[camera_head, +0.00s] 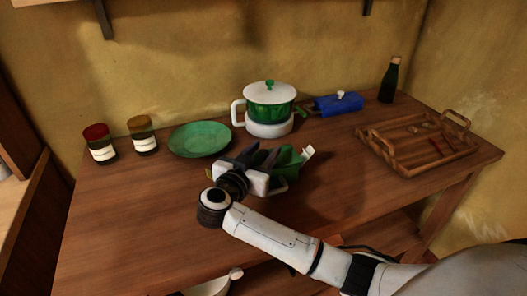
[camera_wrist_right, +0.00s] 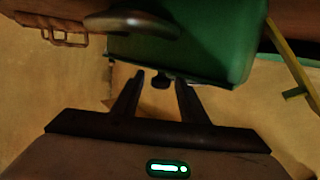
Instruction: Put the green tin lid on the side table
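A green tin (camera_head: 290,158) stands on the brown counter (camera_head: 150,220), partly hidden behind my right gripper (camera_head: 262,158). In the right wrist view the green tin (camera_wrist_right: 215,40) fills the top middle, with a darker green lid edge (camera_wrist_right: 205,78) and a small dark knob (camera_wrist_right: 161,82). The fingers of my right gripper (camera_wrist_right: 160,80) are open, one on each side of the knob, with a gap showing on both sides. My left gripper is not in view. I cannot tell for sure which surface is the side table; a pale wooden top (camera_head: 10,195) shows at the far left.
A green plate (camera_head: 200,139), a green pot with white lid (camera_head: 270,95), a blue tin (camera_head: 338,105), two jars (camera_head: 100,145) (camera_head: 143,135), a dark bottle (camera_head: 390,82) and a wooden tray (camera_head: 400,158) stand around. The counter's front left is clear.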

